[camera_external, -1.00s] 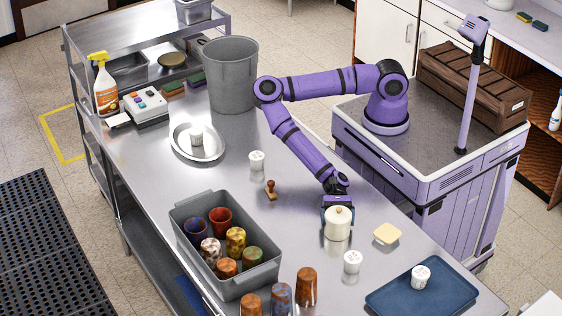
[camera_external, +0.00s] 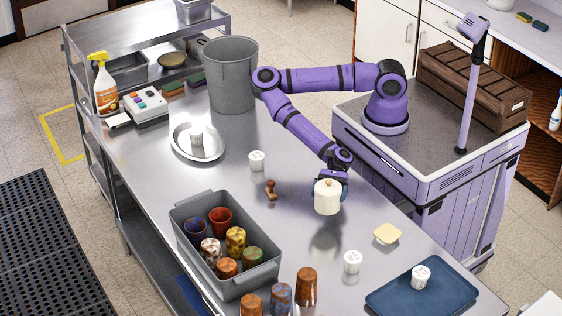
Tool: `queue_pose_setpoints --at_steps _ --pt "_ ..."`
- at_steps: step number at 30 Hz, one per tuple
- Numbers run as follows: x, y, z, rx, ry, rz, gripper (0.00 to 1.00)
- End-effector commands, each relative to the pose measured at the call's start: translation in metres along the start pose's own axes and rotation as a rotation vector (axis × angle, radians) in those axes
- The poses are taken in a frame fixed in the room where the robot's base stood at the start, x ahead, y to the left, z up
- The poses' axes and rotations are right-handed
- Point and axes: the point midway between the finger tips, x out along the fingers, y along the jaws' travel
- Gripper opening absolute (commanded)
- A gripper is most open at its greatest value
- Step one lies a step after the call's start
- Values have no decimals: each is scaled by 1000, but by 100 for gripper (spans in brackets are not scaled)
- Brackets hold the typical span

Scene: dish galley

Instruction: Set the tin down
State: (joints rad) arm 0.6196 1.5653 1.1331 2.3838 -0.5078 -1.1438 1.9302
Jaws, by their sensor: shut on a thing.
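The tin (camera_external: 327,199) is a cream-white cylinder with a lid and a small brown knob on top. My gripper (camera_external: 331,184) is shut on it from behind, and the tin hides most of the fingers. The tin is held upright in the air above the steel table (camera_external: 225,170), with a dim reflection on the bare metal below it.
A yellow-lidded box (camera_external: 387,234) and a white cup (camera_external: 352,262) stand to the right and front of the tin. A stamp (camera_external: 271,190) and another white cup (camera_external: 257,161) are to its left. A grey bin of patterned cups (camera_external: 180,222) and a blue tray (camera_external: 455,291) are nearer the front.

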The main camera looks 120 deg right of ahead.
Motion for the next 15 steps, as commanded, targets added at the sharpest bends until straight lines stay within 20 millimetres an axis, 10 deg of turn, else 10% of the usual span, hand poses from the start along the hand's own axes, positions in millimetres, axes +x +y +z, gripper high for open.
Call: queue_pose_setpoints --at_steps 15 --pt "-45 -58 -28 -20 33 -370 47"
